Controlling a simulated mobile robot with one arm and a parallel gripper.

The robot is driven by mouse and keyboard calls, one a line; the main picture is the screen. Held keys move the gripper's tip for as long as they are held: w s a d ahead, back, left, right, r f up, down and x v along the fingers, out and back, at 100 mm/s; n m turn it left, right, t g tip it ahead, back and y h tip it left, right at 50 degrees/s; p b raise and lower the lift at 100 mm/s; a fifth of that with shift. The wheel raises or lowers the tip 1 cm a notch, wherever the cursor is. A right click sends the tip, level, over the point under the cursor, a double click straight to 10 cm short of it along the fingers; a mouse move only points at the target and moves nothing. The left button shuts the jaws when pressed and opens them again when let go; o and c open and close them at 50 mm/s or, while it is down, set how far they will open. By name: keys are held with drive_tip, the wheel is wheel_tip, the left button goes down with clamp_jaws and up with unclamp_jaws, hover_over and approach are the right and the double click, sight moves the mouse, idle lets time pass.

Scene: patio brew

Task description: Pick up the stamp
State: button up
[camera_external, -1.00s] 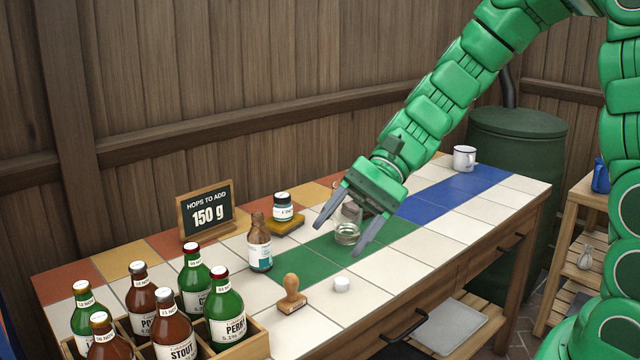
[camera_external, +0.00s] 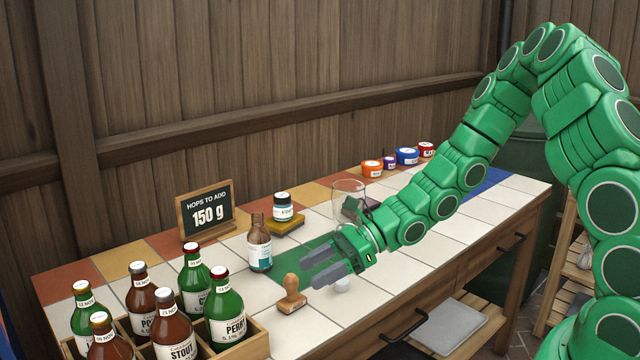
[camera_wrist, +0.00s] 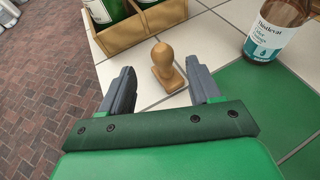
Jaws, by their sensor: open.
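The stamp (camera_external: 291,294) is a small wooden piece with a round knob on top. It stands upright on the white tiles near the front edge of the counter. In the wrist view the stamp (camera_wrist: 166,68) is just beyond the fingertips, roughly between their lines. My gripper (camera_external: 311,269) is low over the counter to the right of the stamp, with its grey fingers pointing at it. In the wrist view my gripper (camera_wrist: 166,84) is open, with nothing between the fingers.
A wooden crate of bottles (camera_external: 257,342) is left of the stamp. A brown bottle (camera_external: 260,243) stands behind it. A glass jar (camera_external: 348,193) is beside my arm. The counter edge is close in front.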

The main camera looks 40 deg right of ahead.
sight(284, 300)
drive_tip(key=shift+w+d+f, duration=0.1)
drive_tip(key=shift+f, duration=0.35)
drive_tip(key=shift+w+r+x, duration=0.1)
drive_tip(key=shift+r+x, duration=0.05)
drive_tip(key=shift+x, duration=1.75)
drive_tip(key=shift+w+r+x, duration=0.1)
drive_tip(key=shift+r+x, duration=0.05)
drive_tip(key=shift+x, duration=1.75)
drive_tip(key=c, duration=1.1)
